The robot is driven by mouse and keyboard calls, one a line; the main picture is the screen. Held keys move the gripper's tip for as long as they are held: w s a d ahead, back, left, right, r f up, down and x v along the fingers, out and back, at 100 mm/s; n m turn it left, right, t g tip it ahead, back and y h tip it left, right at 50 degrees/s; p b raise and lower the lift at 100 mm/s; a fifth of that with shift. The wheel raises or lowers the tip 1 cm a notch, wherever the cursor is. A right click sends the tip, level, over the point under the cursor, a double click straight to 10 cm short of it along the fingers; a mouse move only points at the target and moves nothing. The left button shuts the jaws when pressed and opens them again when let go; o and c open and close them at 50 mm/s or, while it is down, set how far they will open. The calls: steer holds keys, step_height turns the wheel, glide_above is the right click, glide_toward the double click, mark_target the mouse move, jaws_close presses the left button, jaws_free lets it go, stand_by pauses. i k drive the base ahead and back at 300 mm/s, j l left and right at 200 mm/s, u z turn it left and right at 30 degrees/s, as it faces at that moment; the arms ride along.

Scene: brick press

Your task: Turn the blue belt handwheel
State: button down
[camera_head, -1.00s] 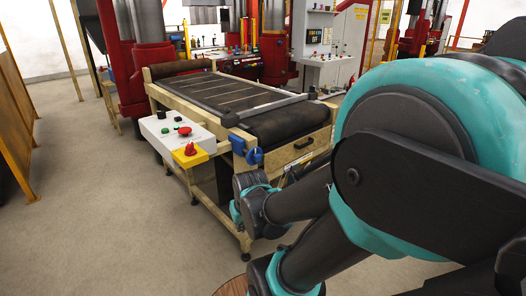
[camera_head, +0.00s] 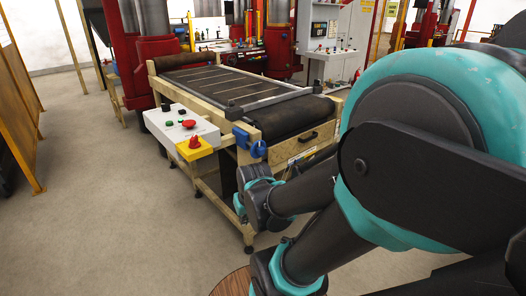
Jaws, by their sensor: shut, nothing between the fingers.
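The blue belt handwheel (camera_head: 258,149) is on the front corner of the belt conveyor's wooden frame, beside a blue bracket or housing (camera_head: 240,137). It is small in this view, so its turn angle cannot be read. My arm comes in from the right, and its teal and grey wrist joint (camera_head: 254,202) is below the handwheel in the picture. A gap shows between the wrist joint and the handwheel. My gripper's fingers cannot be made out; they are hidden behind the wrist or out of view.
A white control box (camera_head: 178,129) with a red button and a yellow block with a red knob (camera_head: 194,147) sticks out left of the handwheel. The dark conveyor belt (camera_head: 290,117) runs back to red press columns. Open floor (camera_head: 110,210) lies at left; an orange fence (camera_head: 22,120) bounds it.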

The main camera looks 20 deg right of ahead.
mark_target(258, 149)
steer(key=k+j, duration=0.25)
steer(key=k, duration=0.15)
steer(key=k+j, duration=0.3)
steer(key=k, duration=0.15)
steer(key=i+z, duration=0.05)
